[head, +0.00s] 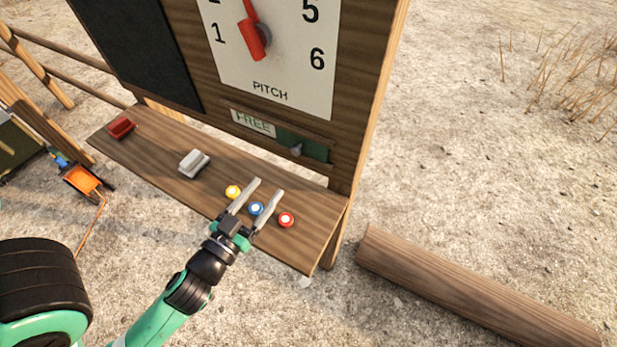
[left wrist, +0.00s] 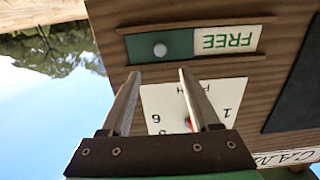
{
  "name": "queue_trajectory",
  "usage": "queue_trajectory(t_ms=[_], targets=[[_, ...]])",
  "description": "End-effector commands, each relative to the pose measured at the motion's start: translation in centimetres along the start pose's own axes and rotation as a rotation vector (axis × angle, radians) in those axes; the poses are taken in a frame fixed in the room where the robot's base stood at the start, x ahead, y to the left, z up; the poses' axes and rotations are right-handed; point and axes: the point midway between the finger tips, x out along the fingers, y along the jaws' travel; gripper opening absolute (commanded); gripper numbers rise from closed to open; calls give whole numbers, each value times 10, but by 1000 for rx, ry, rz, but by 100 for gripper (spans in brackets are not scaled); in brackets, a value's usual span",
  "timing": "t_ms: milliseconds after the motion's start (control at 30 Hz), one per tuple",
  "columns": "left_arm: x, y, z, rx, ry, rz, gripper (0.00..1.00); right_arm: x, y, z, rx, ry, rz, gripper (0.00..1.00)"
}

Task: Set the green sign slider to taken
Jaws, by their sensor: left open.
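The green sign slider (head: 316,149) sits in a wooden track below the PITCH dial, with a round grey knob (head: 296,151) on it. The word FREE (head: 253,123) shows on white to its left. In the left wrist view the picture is upside down; the green slider (left wrist: 178,44), its knob (left wrist: 160,50) and FREE (left wrist: 229,40) show there too. My left gripper (head: 266,187) is open and empty over the shelf, in front of the knob and apart from it. In the left wrist view its fingertips (left wrist: 160,73) point towards the knob. My right gripper is not in view.
The wooden shelf (head: 150,160) bears yellow (head: 233,191), blue (head: 256,208) and red (head: 286,219) buttons, a grey block (head: 194,163) and a red block (head: 121,128). A log (head: 470,290) lies on the ground at right. A dial with a red pointer (head: 254,38) is above.

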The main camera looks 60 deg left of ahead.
Motion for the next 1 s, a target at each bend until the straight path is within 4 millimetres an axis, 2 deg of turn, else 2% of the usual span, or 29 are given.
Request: queue_trajectory(t_ms=[167,267,367,500,700,833,1000], targets=[[2,-1,-2,-2,4,-4,62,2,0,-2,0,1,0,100],[10,-1,-5,-2,4,-5,62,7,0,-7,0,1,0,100],[27,-1,-8,-3,4,-7,62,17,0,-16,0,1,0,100],[59,-2,-9,-3,6,-6,62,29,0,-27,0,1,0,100],[99,-1,-5,-3,6,-3,62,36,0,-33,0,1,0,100],[114,-1,-3,-3,6,-3,62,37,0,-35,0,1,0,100],[118,-1,-2,-2,4,-3,62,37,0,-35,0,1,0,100]])
